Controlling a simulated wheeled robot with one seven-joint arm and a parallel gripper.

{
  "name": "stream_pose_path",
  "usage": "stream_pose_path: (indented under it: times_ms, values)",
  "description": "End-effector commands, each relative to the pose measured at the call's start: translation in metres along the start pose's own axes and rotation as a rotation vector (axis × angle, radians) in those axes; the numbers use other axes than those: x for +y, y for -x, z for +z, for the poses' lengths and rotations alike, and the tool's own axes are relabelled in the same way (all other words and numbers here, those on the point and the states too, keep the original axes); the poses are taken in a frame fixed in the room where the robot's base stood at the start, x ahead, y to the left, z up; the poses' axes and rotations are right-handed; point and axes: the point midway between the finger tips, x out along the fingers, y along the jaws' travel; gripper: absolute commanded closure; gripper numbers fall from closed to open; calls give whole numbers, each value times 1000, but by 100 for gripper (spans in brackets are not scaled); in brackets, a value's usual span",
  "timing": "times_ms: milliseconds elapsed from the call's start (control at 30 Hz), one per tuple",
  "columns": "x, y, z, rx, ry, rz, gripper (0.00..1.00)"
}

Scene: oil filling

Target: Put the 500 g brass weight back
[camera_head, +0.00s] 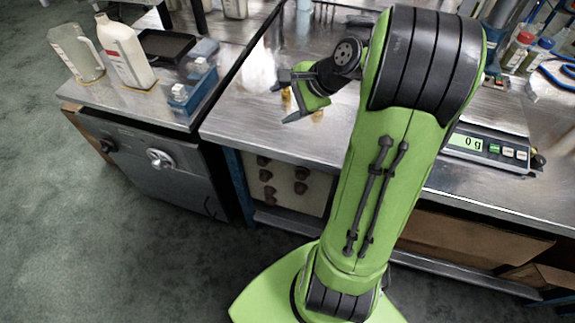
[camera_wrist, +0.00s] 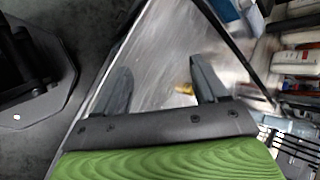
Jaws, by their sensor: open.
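My gripper (camera_head: 283,102) is open, low over the left part of the steel bench. In the wrist view my gripper (camera_wrist: 162,78) has its two dark fingers wide apart. A small brass piece (camera_wrist: 184,89) shows between them, close to the right finger and partly hidden. In the head view small brass bits (camera_head: 287,98) show beside my gripper, mostly covered by it. I cannot tell which is the 500 g weight, or whether a finger touches it. The scale (camera_head: 490,148) on the right of the bench reads 0 g.
The steel bench (camera_head: 240,128) is bare in front of my gripper. A lower cabinet at left holds a white jug (camera_head: 124,52), a clear pitcher (camera_head: 76,52), a dark tray (camera_head: 166,46) and a blue holder (camera_head: 192,88). Capped bottles (camera_head: 517,50) stand at the back right.

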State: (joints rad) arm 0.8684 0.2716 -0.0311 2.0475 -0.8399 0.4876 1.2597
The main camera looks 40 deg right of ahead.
Motion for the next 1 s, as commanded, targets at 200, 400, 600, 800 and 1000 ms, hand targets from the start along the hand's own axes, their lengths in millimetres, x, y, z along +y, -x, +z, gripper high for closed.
stream_pose_path:
  times_ms: [200, 400, 600, 800, 1000]
  values:
    - [54, 42, 133, 117, 902, 233, 28]
    - [129, 93, 170, 152, 1511, 349, 28]
    - [153, 107, 168, 153, 1686, 381, 28]
    - [152, 107, 168, 154, 1684, 381, 28]
    - [133, 132, 180, 155, 1683, 380, 28]
